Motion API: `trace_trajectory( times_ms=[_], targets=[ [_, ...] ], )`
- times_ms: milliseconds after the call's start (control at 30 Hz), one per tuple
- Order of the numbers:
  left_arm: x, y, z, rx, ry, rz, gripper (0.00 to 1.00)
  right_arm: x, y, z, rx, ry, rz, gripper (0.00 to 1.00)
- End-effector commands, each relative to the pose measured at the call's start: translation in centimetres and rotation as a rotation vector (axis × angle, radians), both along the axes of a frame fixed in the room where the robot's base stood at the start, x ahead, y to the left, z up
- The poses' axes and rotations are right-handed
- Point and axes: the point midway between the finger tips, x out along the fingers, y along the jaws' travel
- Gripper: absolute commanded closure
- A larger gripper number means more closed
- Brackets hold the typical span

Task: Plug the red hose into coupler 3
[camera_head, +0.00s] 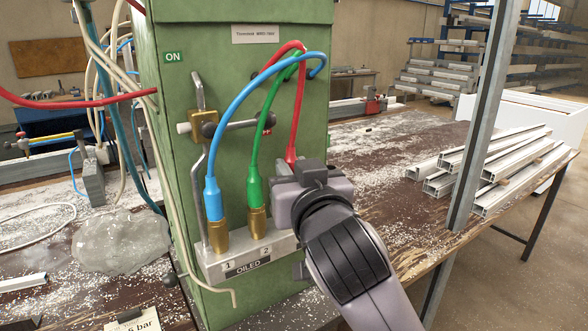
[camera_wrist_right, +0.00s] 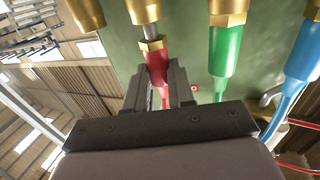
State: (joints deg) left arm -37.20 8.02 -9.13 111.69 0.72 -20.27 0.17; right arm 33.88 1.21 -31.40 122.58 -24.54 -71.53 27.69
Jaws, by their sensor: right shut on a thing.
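The red hose (camera_head: 299,115) loops down from the green cabinet to my right gripper (camera_head: 286,180), which is shut on its red plug end. In the right wrist view, the red plug (camera_wrist_right: 157,66) sits between the fingers, with a brass collar at its front. A short silver piece shows between that collar and the brass coupler 3 (camera_wrist_right: 143,10). They look roughly in line, with the plug slightly tilted; I cannot tell how deep the silver piece reaches. Coupler 3 is hidden behind my gripper in the head view. My left gripper is out of view.
The blue hose (camera_head: 213,197) is in coupler 1 and the green hose (camera_head: 256,191) in coupler 2, close beside my gripper. The coupler block (camera_head: 217,265) is marked OILED.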

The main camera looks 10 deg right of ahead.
Motion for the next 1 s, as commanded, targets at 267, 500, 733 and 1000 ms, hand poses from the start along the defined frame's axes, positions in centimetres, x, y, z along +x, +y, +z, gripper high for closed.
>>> trace_trajectory(
  times_ms=[267, 500, 733, 1000],
  targets=[
    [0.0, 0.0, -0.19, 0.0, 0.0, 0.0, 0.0, 0.0, -0.02, -0.37, 0.0, -0.001, -0.001, 1.0],
    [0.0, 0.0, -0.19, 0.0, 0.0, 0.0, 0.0, 0.0, -0.01, -0.36, 0.0, -0.001, -0.001, 1.0],
    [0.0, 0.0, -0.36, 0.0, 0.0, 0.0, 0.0, 0.0, -0.01, -0.61, 0.0, 0.0, 0.0, 1.0],
    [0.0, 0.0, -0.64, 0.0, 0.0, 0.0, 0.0, 0.0, -0.02, -1.02, 0.0, 0.0, -0.001, 1.0]
  ],
)
